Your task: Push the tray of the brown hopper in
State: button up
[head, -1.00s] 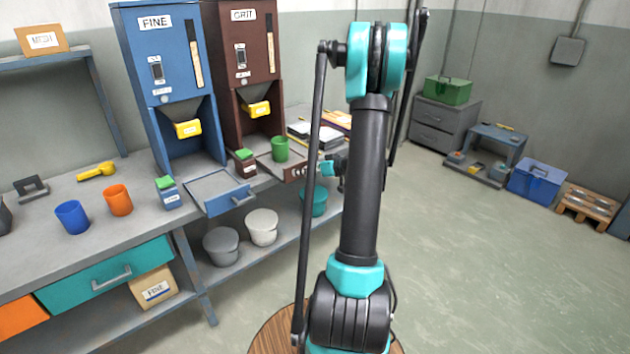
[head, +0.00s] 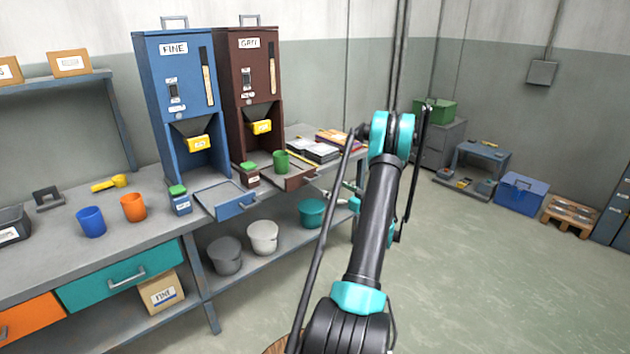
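The brown hopper (head: 249,92), labelled GRIT, stands on the bench to the right of the blue hopper. Its tray (head: 297,182) sticks out from its base, with the front panel and handle near the bench's front edge. A green cup (head: 281,162) stands on or just behind that tray; its exact footing is hard to tell. My gripper (head: 347,192) is right of the tray front and looks apart from it. My arm partly hides it, and its fingers are too small to read.
The blue hopper (head: 176,80) has its own tray (head: 229,203) pulled out beside the brown one. A small green-lidded box (head: 250,174) stands between them. Books and papers (head: 318,152) lie right of the brown hopper.

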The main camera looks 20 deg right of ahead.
aim_at(316, 179)
jog(key=x, duration=1.3)
jog(key=shift+w, duration=0.25)
jog(key=shift+a, duration=0.1)
jog(key=shift+c, duration=0.4)
